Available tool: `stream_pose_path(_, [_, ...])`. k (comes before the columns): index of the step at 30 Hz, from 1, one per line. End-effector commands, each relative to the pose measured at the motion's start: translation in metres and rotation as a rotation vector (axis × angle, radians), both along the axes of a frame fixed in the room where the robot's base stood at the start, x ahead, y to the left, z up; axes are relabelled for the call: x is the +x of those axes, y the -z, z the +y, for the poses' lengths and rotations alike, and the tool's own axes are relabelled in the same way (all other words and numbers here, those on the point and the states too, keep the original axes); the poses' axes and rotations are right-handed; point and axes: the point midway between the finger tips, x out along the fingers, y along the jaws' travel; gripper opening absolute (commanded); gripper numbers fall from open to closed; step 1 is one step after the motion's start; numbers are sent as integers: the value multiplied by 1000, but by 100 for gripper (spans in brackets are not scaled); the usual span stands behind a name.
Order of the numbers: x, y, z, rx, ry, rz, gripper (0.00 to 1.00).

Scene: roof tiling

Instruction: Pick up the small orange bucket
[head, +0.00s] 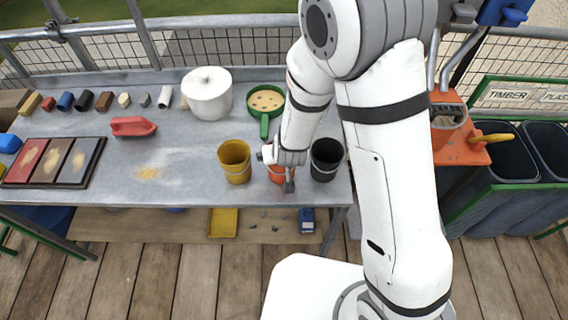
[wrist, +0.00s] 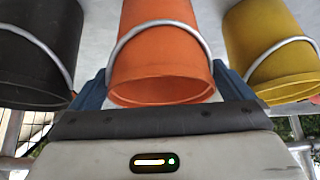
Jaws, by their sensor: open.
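The small orange bucket (head: 277,174) stands on the grey table between a yellow bucket and a black bucket, partly hidden by my arm in the head view. In the wrist view the orange bucket (wrist: 162,55) fills the middle, with its grey wire handle arched across it. My gripper (wrist: 157,88) is open, with one blue finger on each side of the orange bucket near its lower edge in the picture. I cannot tell whether the fingers touch it. In the head view my gripper (head: 288,175) is at the bucket, its fingers mostly hidden.
The yellow bucket (head: 235,161) and the black bucket (head: 325,159) stand close on either side. Behind are a white round container (head: 207,93) and a green pan (head: 265,106). A red float (head: 133,126) lies farther left.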

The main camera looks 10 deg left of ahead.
Motion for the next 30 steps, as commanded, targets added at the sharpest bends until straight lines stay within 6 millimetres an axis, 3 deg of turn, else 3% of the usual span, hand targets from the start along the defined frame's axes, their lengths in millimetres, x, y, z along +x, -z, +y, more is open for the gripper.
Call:
stream_pose_path(4, [7, 11, 3, -1, -1, 1, 100])
stream_pose_path(13, [8, 14, 4, 1, -1, -1, 100])
stream_pose_path(27, [8, 13, 5, 1, -1, -1, 62])
stream_pose_path(30, [8, 13, 5, 1, -1, -1, 60])
